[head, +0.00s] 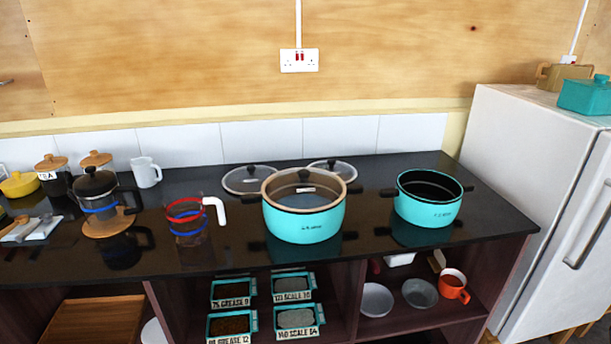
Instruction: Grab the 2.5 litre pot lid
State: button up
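Two turquoise pots stand on the dark counter. The left, larger pot (304,226) seems to be covered by a glass lid (288,193) with a pale rim and dark knob. The right pot (427,212) is open, its dark inside showing. Two more glass lids lie flat behind the left pot: a left lid (241,184) and a right lid (344,169), partly hidden by that pot's lid. The small print on the pots is too small to read, so I cannot tell which lid is the 2.5 litre one. My gripper is not in view.
A glass jug (187,222) with a white handle stands left of the larger pot. A cafetiere (98,192), a white mug (146,172) and canisters are farther left. A white fridge (525,170) borders the right end.

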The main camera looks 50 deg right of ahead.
aim_at(331, 167)
jog(key=z, duration=0.2)
jog(key=k, duration=0.2)
jog(key=u, duration=1.85)
jog(key=k, duration=1.25)
jog(key=z, duration=0.45)
jog(key=i, duration=0.8)
jog(key=z, duration=0.45)
jog(key=i, duration=0.85)
jog(key=z, duration=0.05)
